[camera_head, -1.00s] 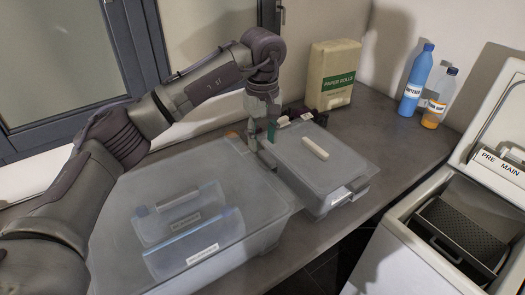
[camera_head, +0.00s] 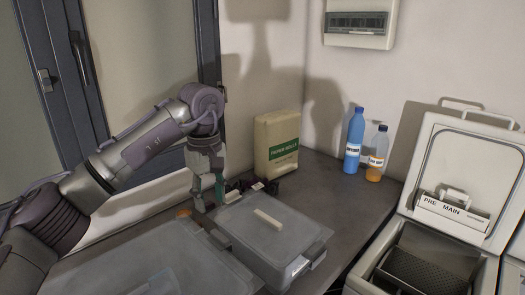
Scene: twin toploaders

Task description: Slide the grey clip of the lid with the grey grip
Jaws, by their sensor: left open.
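A smaller translucent grey box stands on the worktop in the middle, closed by a grey lid (camera_head: 250,237) with a pale grey, off-white bar grip (camera_head: 267,218) on top. A light grey clip (camera_head: 297,266) shows on its near right side. My left gripper (camera_head: 210,203) points down at the far left corner of this box, fingers apart, with nothing visible between them. Whether it touches the box or a clip there I cannot tell. A small green object (camera_head: 220,187) shows just behind the fingers. My right gripper is out of view.
A larger translucent box (camera_head: 140,270) stands at the lower left, close beside the smaller one. A paper rolls pack (camera_head: 277,142), a blue bottle (camera_head: 354,140) and an orange-filled bottle (camera_head: 376,155) stand behind. An open toploader (camera_head: 455,180) is at right. The worktop (camera_head: 335,195) right of the box is clear.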

